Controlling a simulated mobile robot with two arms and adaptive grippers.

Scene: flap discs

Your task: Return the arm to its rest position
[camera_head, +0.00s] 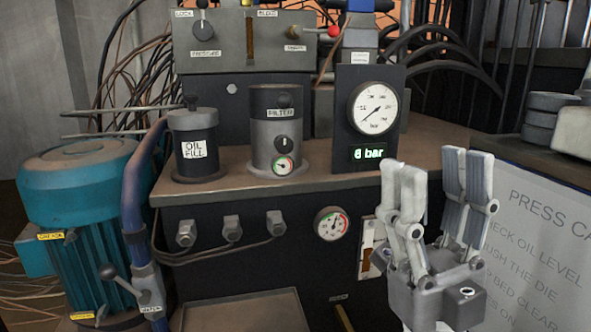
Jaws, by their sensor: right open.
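My right gripper (438,185) stands at the lower right of the head view with its fingers pointing up. It is open, and nothing shows between its fingers. It is in front of the right end of the hydraulic unit (235,210) and hides part of that front face and part of the sign behind it. My left gripper is not in view.
A pressure gauge panel (343,130) reading "bar" stands behind the gripper's left side. The oil fill can (195,150) and filter (276,130) stand on the unit. A teal motor (75,190) is at left. A press sign (530,230) is at right.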

